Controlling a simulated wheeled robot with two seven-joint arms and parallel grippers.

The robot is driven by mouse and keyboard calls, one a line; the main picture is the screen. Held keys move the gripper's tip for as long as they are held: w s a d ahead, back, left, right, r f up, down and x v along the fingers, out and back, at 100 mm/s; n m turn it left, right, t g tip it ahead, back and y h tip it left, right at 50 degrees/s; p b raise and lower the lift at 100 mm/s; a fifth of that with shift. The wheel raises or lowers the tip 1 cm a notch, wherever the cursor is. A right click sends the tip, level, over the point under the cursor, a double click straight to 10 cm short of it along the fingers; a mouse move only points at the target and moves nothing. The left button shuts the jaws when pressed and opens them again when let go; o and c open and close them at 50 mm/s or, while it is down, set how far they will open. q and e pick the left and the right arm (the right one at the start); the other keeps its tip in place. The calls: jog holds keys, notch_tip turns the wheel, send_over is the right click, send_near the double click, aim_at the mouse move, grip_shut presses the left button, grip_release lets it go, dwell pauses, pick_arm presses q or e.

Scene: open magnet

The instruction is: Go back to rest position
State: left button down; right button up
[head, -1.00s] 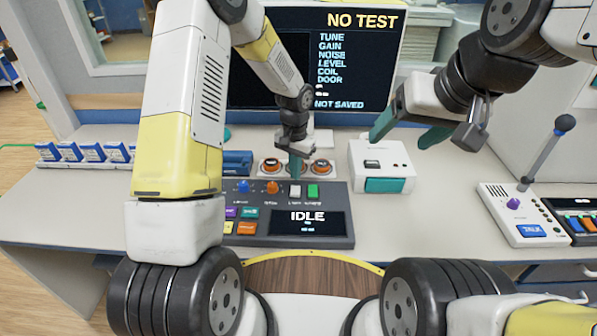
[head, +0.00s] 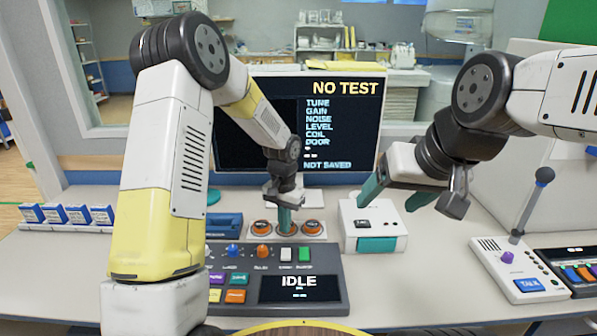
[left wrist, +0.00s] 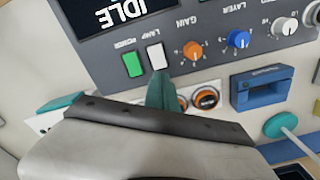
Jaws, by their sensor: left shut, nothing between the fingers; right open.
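My left gripper (head: 284,216) is shut and empty, its teal fingers pointing down over the strip with the orange buttons (head: 262,228), behind the grey console (head: 330,262). Whether it touches the strip cannot be told. In the left wrist view the shut teal fingers (left wrist: 164,92) stand near the white and green switches, and the gripper body hides part of the strip. My right gripper (head: 396,200) is open and empty, its teal fingers apart above the white box with a teal front (head: 374,226).
A monitor (head: 345,130) reading NO TEST stands behind both grippers. A talk panel with a stalk microphone (head: 520,265) is at the right. Several small blue boxes (head: 66,214) stand at the left. A blue holder (head: 224,225) sits close to the left gripper. Desk between white box and talk panel is clear.

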pick_arm(q)
jog(key=s+a+r+n+t, duration=0.1)
jog(key=s+a+r+t, duration=0.15)
jog(key=s+r, duration=0.45)
jog(key=s+a+r+n+t, duration=0.1)
jog(key=s+a+r, duration=0.15)
jog(key=r, duration=0.95)
jog(key=s+a+r+n+t+h, duration=0.1)
jog(key=s+r, duration=0.2)
jog(key=s, duration=0.4)
jog(key=s+a+r+n+t+h, duration=0.1)
jog(key=s+a+r+n, duration=0.1)
jog(key=s, duration=0.6)
jog(key=shift+a+r+t, duration=0.15)
jog(key=shift+r+t, duration=0.2)
jog(key=shift+r, duration=0.55)
